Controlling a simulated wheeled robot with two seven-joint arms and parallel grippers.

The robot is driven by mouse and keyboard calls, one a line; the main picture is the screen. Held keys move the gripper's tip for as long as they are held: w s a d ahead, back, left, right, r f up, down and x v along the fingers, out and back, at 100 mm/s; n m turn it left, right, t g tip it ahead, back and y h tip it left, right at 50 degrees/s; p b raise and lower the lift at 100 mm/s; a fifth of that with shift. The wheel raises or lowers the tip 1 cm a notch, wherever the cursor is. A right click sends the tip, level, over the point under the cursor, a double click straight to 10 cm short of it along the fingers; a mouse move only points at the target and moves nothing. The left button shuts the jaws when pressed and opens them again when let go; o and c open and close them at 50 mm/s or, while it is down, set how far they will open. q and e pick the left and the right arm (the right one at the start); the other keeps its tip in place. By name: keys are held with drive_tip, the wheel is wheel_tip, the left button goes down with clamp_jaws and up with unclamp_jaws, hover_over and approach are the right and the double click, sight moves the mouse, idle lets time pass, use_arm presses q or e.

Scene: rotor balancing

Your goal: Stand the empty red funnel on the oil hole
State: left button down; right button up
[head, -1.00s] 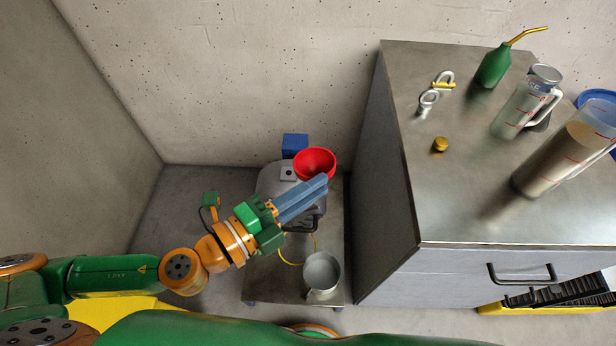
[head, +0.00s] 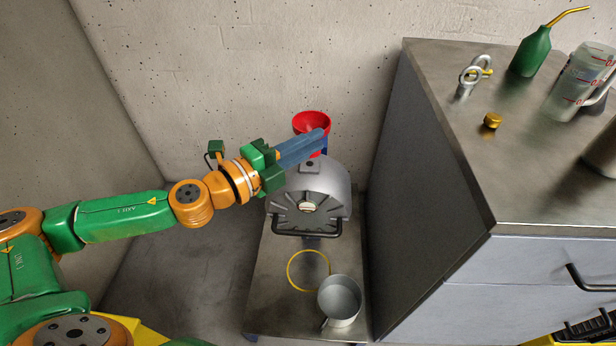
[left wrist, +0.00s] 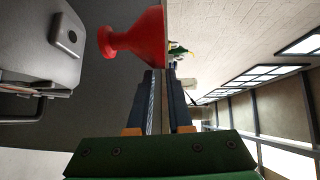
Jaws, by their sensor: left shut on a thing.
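The red funnel (head: 311,119) is upright, its wide mouth facing up, above the far end of the grey housing (head: 335,188). My left gripper (head: 322,138) is shut on the funnel by its near side. In the left wrist view the funnel (left wrist: 146,40) is at the fingertips (left wrist: 161,72), its narrow spout pointing towards the housing (left wrist: 35,25) and apart from it. A small raised fitting with a dark opening, apparently the oil hole (head: 309,164), sits on top of the housing; it also shows in the left wrist view (left wrist: 67,36). My right gripper is not seen.
The housing stands on a low metal cart (head: 262,290) with a grey bucket (head: 340,300) and a yellow ring (head: 308,270). A steel cabinet (head: 450,150) on the right bears a green oil can (head: 531,52), a brass cap (head: 492,121), eye bolts and jugs.

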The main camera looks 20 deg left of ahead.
use_arm(q)
drive_tip(key=f+b, duration=0.1)
drive_tip(key=f, duration=0.2)
drive_tip(key=w+f+b, duration=0.1)
drive_tip(key=shift+a+f+b, duration=0.25)
drive_tip(key=shift+a+b, duration=0.05)
drive_tip(key=shift+r, duration=0.1)
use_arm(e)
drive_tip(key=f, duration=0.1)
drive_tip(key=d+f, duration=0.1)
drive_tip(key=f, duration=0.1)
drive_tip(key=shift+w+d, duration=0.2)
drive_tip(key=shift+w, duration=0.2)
use_arm(q)
drive_tip(key=c, duration=0.8)
unclamp_jaws()
drive_tip(key=shift+c, duration=0.2)
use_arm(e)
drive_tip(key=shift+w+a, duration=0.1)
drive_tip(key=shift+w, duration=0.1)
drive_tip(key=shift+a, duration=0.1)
